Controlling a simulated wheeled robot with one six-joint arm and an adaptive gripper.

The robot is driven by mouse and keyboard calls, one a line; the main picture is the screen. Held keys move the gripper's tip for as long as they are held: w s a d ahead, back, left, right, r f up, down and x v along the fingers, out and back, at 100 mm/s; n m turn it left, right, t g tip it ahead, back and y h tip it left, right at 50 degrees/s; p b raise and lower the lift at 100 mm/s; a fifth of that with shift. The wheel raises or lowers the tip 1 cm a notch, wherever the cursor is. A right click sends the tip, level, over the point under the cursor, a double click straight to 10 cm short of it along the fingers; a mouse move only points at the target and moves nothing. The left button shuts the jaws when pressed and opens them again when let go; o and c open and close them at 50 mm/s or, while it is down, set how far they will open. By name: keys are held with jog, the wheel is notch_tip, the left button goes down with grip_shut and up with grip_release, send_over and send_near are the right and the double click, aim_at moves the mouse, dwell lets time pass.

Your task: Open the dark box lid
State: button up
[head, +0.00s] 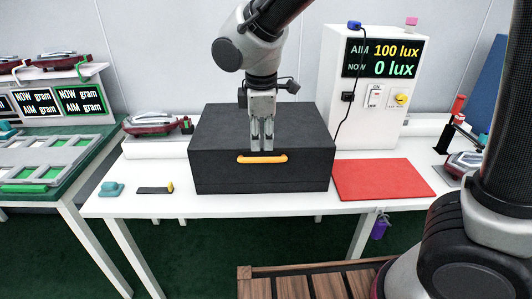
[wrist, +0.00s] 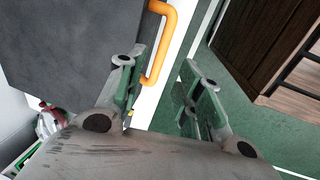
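The dark box (head: 210,160) sits on the white table with its lid down flat. Its orange handle (head: 250,160) is on the front face. My gripper (head: 262,147) points down over the front edge of the box, its fingertips just above or at the handle. In the wrist view my gripper (wrist: 162,64) is open, with a clear gap between its fingers. The orange handle (wrist: 168,38) shows near the left finger, towards the gap. The dark lid (wrist: 70,45) lies beyond the left finger. I cannot tell whether a finger touches the handle.
A red mat (head: 382,180) lies right of the box. A white light-meter cabinet (head: 335,70) reading 0 lux stands behind it. A teal item (head: 110,189) and a small dark bar (head: 153,190) lie front left. A wooden slatted surface (head: 310,286) is below, in front of the table.

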aim_at(262, 158)
jog(key=f, duration=0.4)
jog(key=w+f, duration=0.1)
jog(key=f, duration=0.1)
jog(key=shift+w+f, duration=0.1)
jog(key=shift+f, duration=0.2)
jog(key=shift+c, duration=0.3)
grip_shut()
